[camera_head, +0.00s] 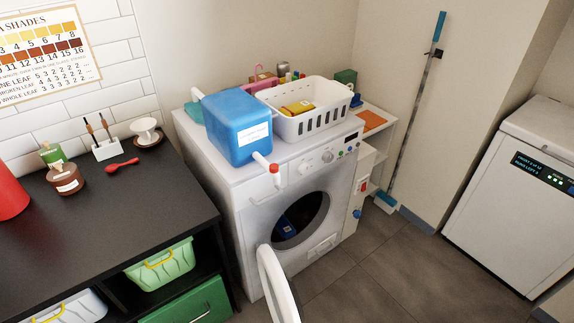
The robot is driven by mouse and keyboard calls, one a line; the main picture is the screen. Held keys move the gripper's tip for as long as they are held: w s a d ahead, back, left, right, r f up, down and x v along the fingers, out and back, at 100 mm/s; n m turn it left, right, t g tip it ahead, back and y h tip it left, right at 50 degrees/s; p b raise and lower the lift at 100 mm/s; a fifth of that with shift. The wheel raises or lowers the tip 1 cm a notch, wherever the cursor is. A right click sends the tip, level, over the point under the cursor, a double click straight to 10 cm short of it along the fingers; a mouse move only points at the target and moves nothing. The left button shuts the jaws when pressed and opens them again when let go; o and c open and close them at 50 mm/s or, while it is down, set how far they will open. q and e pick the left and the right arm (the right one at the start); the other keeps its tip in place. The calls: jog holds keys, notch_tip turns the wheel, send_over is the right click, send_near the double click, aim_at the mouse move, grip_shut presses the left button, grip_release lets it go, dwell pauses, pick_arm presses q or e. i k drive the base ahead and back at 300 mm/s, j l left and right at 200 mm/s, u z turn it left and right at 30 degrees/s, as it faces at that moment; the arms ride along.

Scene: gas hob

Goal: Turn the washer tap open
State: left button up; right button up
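A white front-loading washer (258,222) stands in the middle, with its round drum opening (300,218) uncovered and something blue inside. A blue container (238,125) on top has a white spout with a red end (274,168) overhanging the front edge. To the right of the washer, a narrow white panel carries a red fitting (363,187) and a small blue knob (357,213). I cannot tell for certain which of these fittings is the washer tap, nor whether it is open. Neither of my grippers is in view.
A white curved ring (276,285), apparently the open washer door, juts forward. A white basket (303,115) stands on the washer. A black counter (110,205) is at left. A mop (410,110) leans at right, before a white appliance (510,190). The tiled floor (420,270) is clear.

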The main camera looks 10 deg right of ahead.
aim_at(358, 213)
jog(key=i+l, duration=0.15)
jog(key=l, duration=0.4)
jog(key=i+l+u, duration=0.15)
jog(key=l, duration=0.35)
jog(key=i+l, duration=0.15)
jog(key=l, duration=0.4)
jog(key=i+l+u, duration=0.1)
jog(key=l, duration=0.45)
jog(key=i+l, duration=0.15)
jog(key=l, duration=0.4)
jog(key=i+l+u, duration=0.15)
jog(key=l, duration=0.4)
